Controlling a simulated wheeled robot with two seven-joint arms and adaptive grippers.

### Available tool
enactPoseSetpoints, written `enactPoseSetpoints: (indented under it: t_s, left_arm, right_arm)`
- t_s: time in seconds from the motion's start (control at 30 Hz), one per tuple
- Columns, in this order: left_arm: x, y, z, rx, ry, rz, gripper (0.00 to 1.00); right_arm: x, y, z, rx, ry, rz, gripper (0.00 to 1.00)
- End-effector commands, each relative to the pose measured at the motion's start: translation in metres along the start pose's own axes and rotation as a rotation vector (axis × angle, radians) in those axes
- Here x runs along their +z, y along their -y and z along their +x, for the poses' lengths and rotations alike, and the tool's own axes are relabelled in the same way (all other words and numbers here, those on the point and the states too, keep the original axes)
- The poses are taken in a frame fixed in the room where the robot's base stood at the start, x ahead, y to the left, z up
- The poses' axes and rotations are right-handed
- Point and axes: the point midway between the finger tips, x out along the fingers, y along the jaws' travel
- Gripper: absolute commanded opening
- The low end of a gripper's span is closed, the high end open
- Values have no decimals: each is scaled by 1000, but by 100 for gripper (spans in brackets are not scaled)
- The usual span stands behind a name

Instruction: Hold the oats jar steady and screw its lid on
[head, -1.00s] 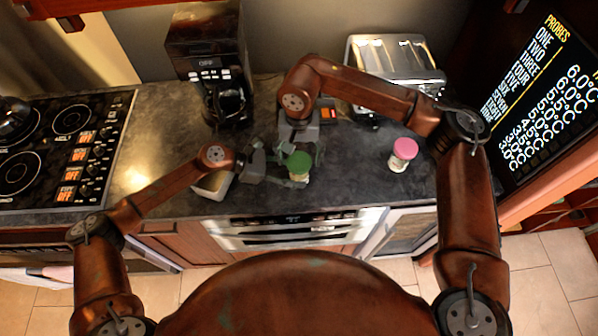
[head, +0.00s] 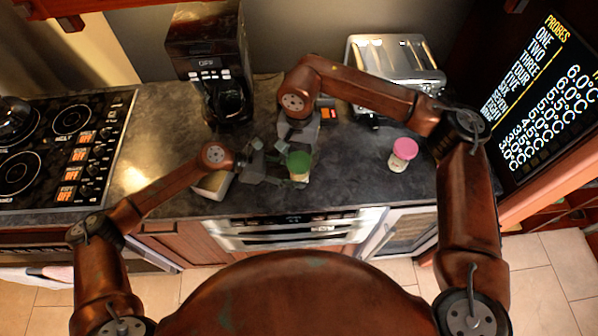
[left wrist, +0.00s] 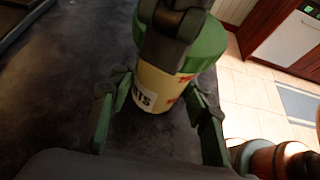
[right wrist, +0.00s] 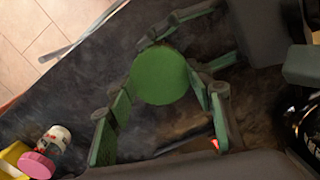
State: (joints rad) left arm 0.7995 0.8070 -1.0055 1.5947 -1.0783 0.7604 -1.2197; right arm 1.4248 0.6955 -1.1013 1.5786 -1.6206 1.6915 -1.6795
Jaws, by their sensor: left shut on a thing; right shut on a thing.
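The oats jar (left wrist: 155,92) has a pale yellow body with a partly hidden label and stands upright near the counter's front edge. Its green lid (head: 299,160) sits on top of it and shows as a round disc in the right wrist view (right wrist: 160,77). My left gripper (head: 277,172) is shut on the jar's body from the left, one finger on each side in the left wrist view (left wrist: 158,95). My right gripper (head: 300,143) reaches over from behind and is shut on the lid, its fingers at two sides in the right wrist view (right wrist: 163,92). The lid's seating is hidden.
A pink-lidded jar (head: 403,154) stands to the right on the dark counter (head: 355,185). A coffee maker (head: 210,75) and toaster (head: 395,60) stand behind. A pale block-like thing (head: 213,185) is under my left forearm. The stove (head: 55,150) is at left.

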Motion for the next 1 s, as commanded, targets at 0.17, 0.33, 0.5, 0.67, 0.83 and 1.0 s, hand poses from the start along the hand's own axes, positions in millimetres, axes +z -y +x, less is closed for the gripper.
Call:
enactPoseSetpoints:
  t_s: [0.17, 0.33, 0.5, 0.67, 0.83, 1.0]
  left_arm:
    - [0, 0, 0, -1, -1, 0, 0]
    - [0, 0, 0, -1, 0, 0, 0]
    - [0, 0, 0, -1, 0, 0, 0]
    - [0, 0, 0, 0, 0, -1, 0]
    - [0, 0, 0, 0, -1, -1, 0]
    - [0, 0, 0, 0, -1, -1, 0]
  right_arm:
    - [0, 0, 0, 0, 0, 180, 19]
    - [0, 0, 0, 1, 0, 273, 19]
    - [0, 0, 0, 1, 0, 485, 19]
    - [0, 0, 0, 2, -1, 602, 19]
    - [0, 0, 0, 2, -1, 732, 19]
    - [0, 0, 0, 1, -1, 936, 19]
